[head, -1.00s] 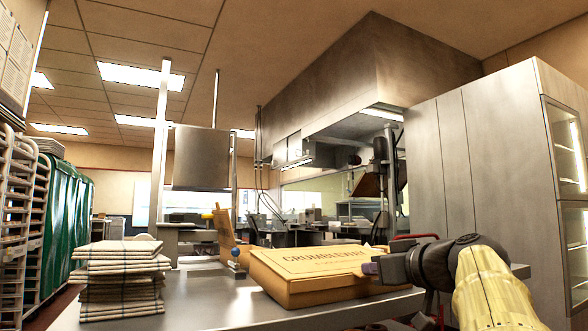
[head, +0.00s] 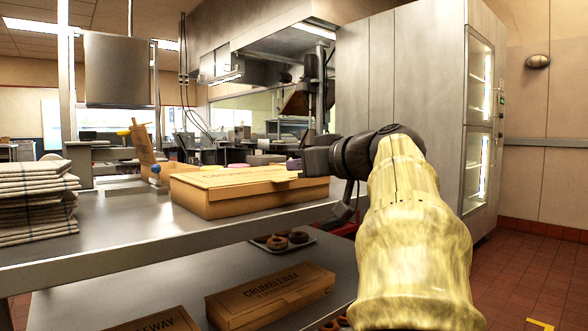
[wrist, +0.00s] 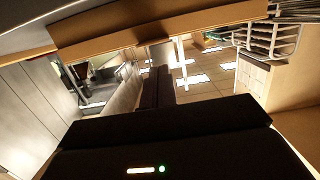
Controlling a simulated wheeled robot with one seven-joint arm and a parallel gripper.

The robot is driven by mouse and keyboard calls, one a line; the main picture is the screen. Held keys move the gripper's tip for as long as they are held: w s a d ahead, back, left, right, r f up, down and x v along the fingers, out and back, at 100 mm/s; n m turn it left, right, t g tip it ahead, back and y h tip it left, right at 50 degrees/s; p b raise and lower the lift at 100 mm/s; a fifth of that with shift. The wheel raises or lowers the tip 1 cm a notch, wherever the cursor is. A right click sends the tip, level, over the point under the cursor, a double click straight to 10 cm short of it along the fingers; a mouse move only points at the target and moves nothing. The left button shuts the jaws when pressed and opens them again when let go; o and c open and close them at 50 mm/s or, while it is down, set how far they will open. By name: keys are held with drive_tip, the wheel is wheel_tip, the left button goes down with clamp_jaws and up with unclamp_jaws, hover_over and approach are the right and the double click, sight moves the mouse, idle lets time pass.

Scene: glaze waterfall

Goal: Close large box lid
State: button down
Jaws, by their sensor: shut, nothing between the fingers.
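The large cardboard box (head: 250,197) sits on the upper steel counter in the head view. Its lid (head: 228,177) lies over the top, nearly flat; I cannot tell whether it is fully down. My gripper (head: 294,164) is at the box's right end, at lid height. Its fingers are shut and empty; in the wrist view the dark fingers (wrist: 158,87) lie together. A cardboard edge (wrist: 105,43) crosses the top of that view, close to the fingers. I cannot tell whether they touch it. My forearm stands right of the box.
Folded checked cloths (head: 35,200) are stacked on the counter's left. A wooden holder (head: 143,148) stands behind the box. The lower shelf holds another closed box (head: 270,294) and a tray of doughnuts (head: 283,240). A tall steel cabinet (head: 425,110) stands behind; floor at right is clear.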

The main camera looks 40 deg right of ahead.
drive_tip(key=s+f+b, duration=0.2)
drive_tip(key=s+b, duration=0.1)
drive_tip(key=s, duration=0.4)
drive_tip(key=shift+s+d+f, duration=0.15)
drive_tip(key=shift+d+f, duration=0.1)
drive_tip(key=shift+f, duration=0.05)
